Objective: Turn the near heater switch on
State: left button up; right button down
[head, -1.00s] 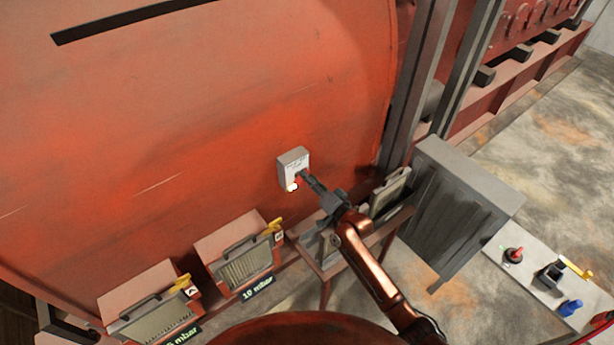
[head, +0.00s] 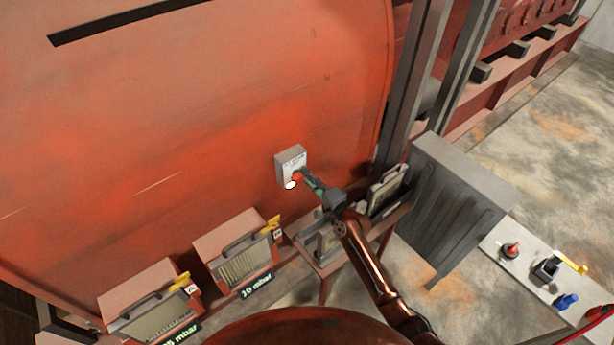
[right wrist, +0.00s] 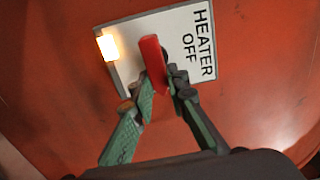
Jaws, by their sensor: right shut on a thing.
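The heater switch box (head: 291,160) is a small grey box on the big red-orange wall in the head view. In the right wrist view its white plate (right wrist: 195,15) reads "HEATER OFF". A lamp (right wrist: 107,46) glows at the plate's edge; it also shows bright in the head view (head: 291,185). The red switch lever (right wrist: 153,62) stands out from the plate, between the fingers of my right gripper (right wrist: 164,90). The right gripper (head: 305,181) is shut on this lever. In the head view the fingers partly hide the lever. My left gripper is not in view.
A grey cabinet (head: 455,200) stands right of my arm. A pale panel with several controls (head: 500,258) lies at lower right. Open floor (head: 560,130) shows at right.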

jog(key=shift+f, duration=0.1)
dwell(0.3)
jog(key=c, duration=1.9)
grip_release()
jog(key=v, duration=1.2)
